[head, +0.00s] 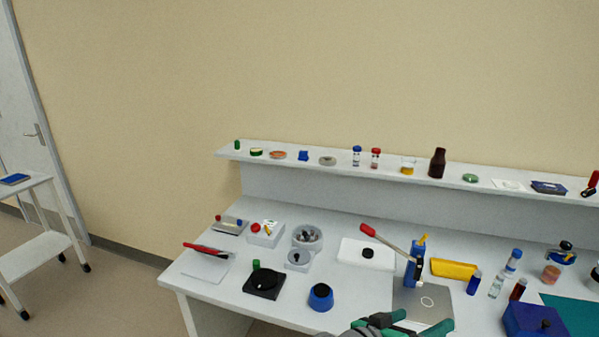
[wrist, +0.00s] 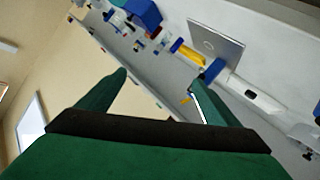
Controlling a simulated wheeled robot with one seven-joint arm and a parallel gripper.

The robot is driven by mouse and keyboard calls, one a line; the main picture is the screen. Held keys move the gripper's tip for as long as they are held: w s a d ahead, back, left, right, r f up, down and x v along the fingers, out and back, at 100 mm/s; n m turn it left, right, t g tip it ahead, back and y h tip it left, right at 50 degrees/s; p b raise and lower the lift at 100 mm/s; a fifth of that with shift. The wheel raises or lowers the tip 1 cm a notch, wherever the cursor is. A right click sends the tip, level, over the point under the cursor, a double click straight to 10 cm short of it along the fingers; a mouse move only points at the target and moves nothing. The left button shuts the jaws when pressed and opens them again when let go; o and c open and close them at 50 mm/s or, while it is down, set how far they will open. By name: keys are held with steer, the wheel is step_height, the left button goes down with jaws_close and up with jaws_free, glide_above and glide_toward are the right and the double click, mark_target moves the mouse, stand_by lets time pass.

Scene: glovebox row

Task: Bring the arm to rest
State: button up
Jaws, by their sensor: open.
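My gripper (head: 416,326) shows at the bottom of the head view, with green fingers and a dark body, in front of the white bench (head: 215,289). In the wrist view my gripper (wrist: 158,82) has its two green fingers wide apart with nothing between them. A blue press with a red-tipped lever (head: 414,268) stands on a grey plate (head: 436,304) just behind my gripper in the head view. Whether my gripper touches the bench cannot be told.
A blue box (head: 533,322) is at right. A shelf (head: 330,160) with bottles runs behind. Open floor and a cart (head: 38,254) are at left.

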steer(key=s+a+f+n+t+y, duration=0.9)
steer(key=s+a+f+n, duration=0.25)
steer(key=a+f, duration=0.4)
steer(key=s+a+f+m+y, duration=0.1)
steer(key=s+a+m, duration=0.1)
steer(key=s, duration=0.5)
steer(key=s+a+f+m+y, duration=0.1)
steer(key=s+a+m, duration=0.1)
steer(key=s+a, duration=0.3)
steer(key=s+a+m+y, duration=0.2)
steer(key=s+a, duration=0.1)
steer(key=s, duration=0.8)
steer(key=shift+s+a+f+g, duration=0.25)
steer(key=shift+f+g, duration=0.15)
